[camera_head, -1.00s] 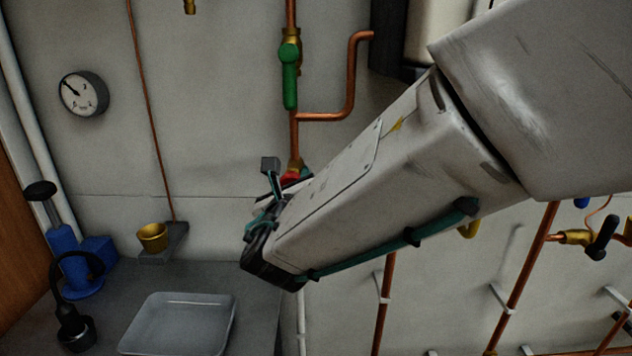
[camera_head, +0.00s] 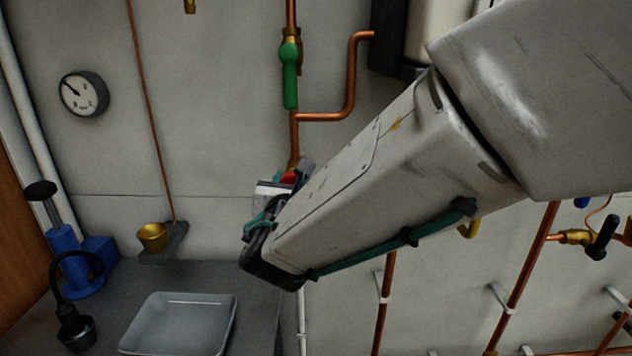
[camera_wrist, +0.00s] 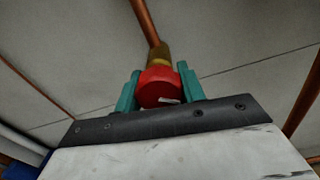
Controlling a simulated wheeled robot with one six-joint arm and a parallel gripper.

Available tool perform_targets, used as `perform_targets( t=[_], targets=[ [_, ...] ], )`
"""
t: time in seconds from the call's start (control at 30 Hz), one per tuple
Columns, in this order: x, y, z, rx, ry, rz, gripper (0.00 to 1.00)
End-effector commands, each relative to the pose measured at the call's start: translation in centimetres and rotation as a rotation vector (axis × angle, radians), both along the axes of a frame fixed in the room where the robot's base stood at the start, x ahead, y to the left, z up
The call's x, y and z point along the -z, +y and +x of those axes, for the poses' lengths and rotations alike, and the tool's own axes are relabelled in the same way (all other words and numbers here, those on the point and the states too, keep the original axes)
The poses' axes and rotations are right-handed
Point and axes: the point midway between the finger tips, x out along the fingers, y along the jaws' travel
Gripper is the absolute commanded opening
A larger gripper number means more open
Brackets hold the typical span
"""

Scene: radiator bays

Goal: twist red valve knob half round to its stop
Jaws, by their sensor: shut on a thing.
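The red valve knob (camera_wrist: 158,88) sits at the end of a brass fitting (camera_wrist: 159,55) on a copper pipe in the wrist view. My gripper (camera_wrist: 158,92) is shut on it, with one teal finger on each side. A small pale mark shows low on the knob's face, right of its middle. In the head view only a bit of the red knob (camera_head: 289,177) shows, and my gripper (camera_head: 280,185) and arm hide the rest.
A green-handled valve (camera_head: 290,75) is on the pipe above, with a bent copper pipe (camera_head: 350,80) to its right. A round gauge (camera_head: 84,94) is on the wall at left. Below are a brass cup (camera_head: 152,237) on a small shelf, a grey tray (camera_head: 180,325) and a blue pump (camera_head: 68,260).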

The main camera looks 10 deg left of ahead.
Motion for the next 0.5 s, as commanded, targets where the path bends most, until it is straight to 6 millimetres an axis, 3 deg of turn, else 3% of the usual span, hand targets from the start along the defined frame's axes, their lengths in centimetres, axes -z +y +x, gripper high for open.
perform_targets(
  t=[0.5],
  targets=[
    [-0.1, 0.12, -0.02, 0.0, 0.113, 0.475, 0.17]
  ],
)
